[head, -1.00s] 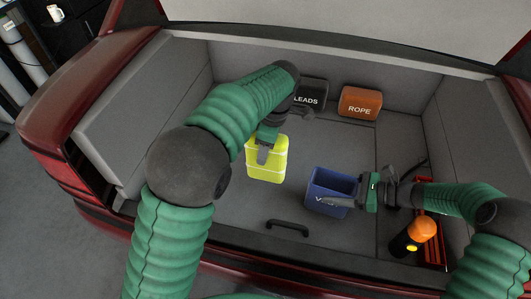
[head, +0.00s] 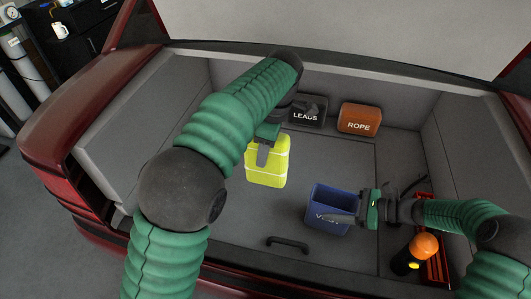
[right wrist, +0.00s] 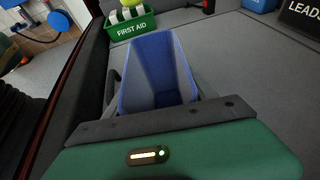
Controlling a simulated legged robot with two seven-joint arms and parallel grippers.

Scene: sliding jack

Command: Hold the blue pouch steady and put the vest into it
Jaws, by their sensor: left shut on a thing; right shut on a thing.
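The yellow vest (head: 268,172), a folded bundle with pale stripes, hangs from my left gripper (head: 263,153), which is shut on its upper part. The vest is left of the pouch and apart from it; its height above the trunk floor is hard to judge. The open-topped blue pouch (head: 322,195) stands upright on the trunk floor. My right gripper (head: 345,215) is shut on its near right side. In the right wrist view the pouch (right wrist: 158,65) looks empty, with part of its near wall hidden by the gripper.
Black LEADS box (head: 306,116) and orange ROPE box (head: 358,119) stand along the back wall. A handle (head: 287,243) lies near the front. An orange-topped object (head: 424,245) and red rack (head: 438,240) are right. A green FIRST AID box (right wrist: 131,27) shows in the wrist view.

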